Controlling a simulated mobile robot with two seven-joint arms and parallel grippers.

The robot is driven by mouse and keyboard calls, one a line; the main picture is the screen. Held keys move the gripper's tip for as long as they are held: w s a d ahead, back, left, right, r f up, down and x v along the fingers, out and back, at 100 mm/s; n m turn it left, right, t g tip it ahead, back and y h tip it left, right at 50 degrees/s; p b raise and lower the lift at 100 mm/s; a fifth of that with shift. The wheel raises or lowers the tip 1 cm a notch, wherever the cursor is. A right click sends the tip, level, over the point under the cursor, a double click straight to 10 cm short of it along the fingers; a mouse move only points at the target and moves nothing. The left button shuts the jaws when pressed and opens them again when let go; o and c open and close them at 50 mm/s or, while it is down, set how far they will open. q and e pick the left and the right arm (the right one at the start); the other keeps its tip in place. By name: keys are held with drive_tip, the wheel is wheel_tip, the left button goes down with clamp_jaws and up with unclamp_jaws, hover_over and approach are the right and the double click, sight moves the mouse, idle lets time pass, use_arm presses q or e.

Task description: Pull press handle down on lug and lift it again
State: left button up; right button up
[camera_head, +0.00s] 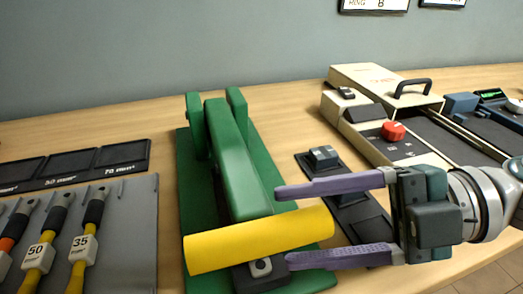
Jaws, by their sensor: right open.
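The green press (195,199) stands on the bench in the middle of the head view, with two upright posts at its back. Its handle is a green lever arm (232,165) that slopes down toward me and ends in a thick yellow grip (230,246). A dark block with a light metal lug (261,267) shows just below the yellow grip at the press front. My right gripper (281,226) comes in from the right, open. Its purple fingers lie above and below the right end of the yellow grip in the picture; contact cannot be told. My left gripper is not in view.
Left of the press, a grey mat (140,235) holds several cables labelled 50 and 35, with dark labelled trays (70,166) behind. A small dark fixture (323,157) stands right of the press. A beige machine (365,119) with a red knob (393,131) stands at the back right.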

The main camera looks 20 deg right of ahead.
drive_tip(key=shift+f, duration=0.1)
clamp_jaws()
idle(0.6)
idle(0.8)
